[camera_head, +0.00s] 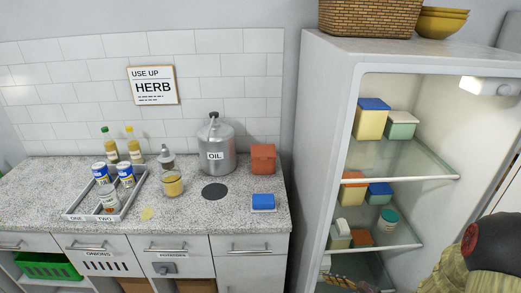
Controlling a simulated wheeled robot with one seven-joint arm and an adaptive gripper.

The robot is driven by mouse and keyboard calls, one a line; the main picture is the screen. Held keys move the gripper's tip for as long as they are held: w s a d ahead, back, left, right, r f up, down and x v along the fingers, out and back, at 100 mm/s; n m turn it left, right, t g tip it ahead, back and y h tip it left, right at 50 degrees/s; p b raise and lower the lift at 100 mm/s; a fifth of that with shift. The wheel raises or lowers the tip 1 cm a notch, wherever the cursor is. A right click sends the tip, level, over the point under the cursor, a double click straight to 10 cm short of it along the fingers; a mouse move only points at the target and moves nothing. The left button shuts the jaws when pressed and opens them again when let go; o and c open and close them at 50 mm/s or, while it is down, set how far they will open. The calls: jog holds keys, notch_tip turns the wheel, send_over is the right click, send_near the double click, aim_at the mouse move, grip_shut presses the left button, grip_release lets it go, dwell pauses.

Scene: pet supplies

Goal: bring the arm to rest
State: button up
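My gripper does not show clearly in the head view. A dark rounded part with a red spot and a bulky yellowish part fill the lower right corner, in front of the fridge; they look like part of my arm, but I cannot tell for sure. No fingertips are visible there. Whether anything is held cannot be seen.
An open white fridge (316,150) with boxes on glass shelves stands right. On the granite counter (105,168) are a divided tray (134,200) with cans, bottles, a jar (172,186), an oil canister (217,150), an orange box (263,158) and a blue box (263,201).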

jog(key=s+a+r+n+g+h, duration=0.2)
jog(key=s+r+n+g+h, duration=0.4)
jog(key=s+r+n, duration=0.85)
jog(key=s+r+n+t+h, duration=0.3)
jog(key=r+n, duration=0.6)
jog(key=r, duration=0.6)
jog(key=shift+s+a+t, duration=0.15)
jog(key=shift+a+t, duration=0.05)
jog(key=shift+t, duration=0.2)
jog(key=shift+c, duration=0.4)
